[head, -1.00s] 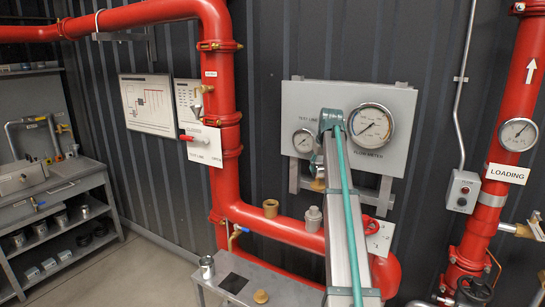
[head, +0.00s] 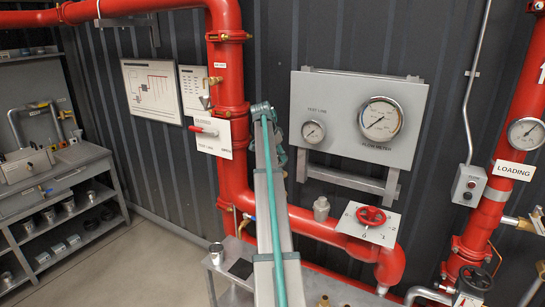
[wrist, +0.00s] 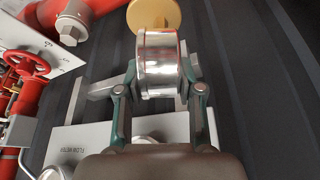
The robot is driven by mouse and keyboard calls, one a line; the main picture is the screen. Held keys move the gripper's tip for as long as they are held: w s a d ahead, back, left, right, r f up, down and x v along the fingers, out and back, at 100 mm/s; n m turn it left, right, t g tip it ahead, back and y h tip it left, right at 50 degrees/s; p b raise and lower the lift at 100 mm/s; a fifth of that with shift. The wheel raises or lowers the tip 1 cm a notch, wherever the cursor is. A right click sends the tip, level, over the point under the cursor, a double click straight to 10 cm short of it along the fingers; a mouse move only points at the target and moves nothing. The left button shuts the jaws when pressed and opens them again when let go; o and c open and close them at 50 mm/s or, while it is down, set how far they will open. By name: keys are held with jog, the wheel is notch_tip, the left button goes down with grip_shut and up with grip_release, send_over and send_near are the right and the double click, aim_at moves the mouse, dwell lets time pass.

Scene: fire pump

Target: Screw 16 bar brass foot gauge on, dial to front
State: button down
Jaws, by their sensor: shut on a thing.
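In the wrist view my gripper (wrist: 160,88) is closed on a shiny silver cylindrical case (wrist: 158,66), which looks like the gauge seen from its side. In the head view my arm hides the gripper and the held piece. The red pipe (head: 315,232) runs behind the arm, with a grey fitting (head: 321,207) standing on it. That fitting also shows in the wrist view (wrist: 70,28).
A grey panel (head: 345,88) with two mounted gauges is on the wall right of my arm. A red handwheel (head: 371,215) sits on a white plate. A silver can (head: 216,253) stands on the low bench (head: 221,279). A red-handled valve (head: 203,131) is at left.

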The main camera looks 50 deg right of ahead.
jog(key=shift+s+m, duration=0.15)
jog(key=shift+m, duration=0.15)
jog(key=shift+f+b, duration=1.25)
jog(key=shift+f, duration=2.2)
jog(key=shift+f+b, duration=0.55)
jog(key=shift+f, duration=0.35)
dwell(0.4)
jog(key=c, duration=1.5)
grip_release()
grip_shut()
jog(key=m, duration=0.2)
jog(key=m+g, duration=0.1)
jog(key=m, duration=0.1)
jog(key=shift+w+d+g+y+b, duration=0.2)
jog(key=shift+g+y+b, duration=0.1)
jog(key=shift+y, duration=0.1)
jog(key=shift+s+m+g+y, duration=0.15)
jog(key=shift+m+g+y, duration=0.15)
jog(key=shift+m, duration=0.8)
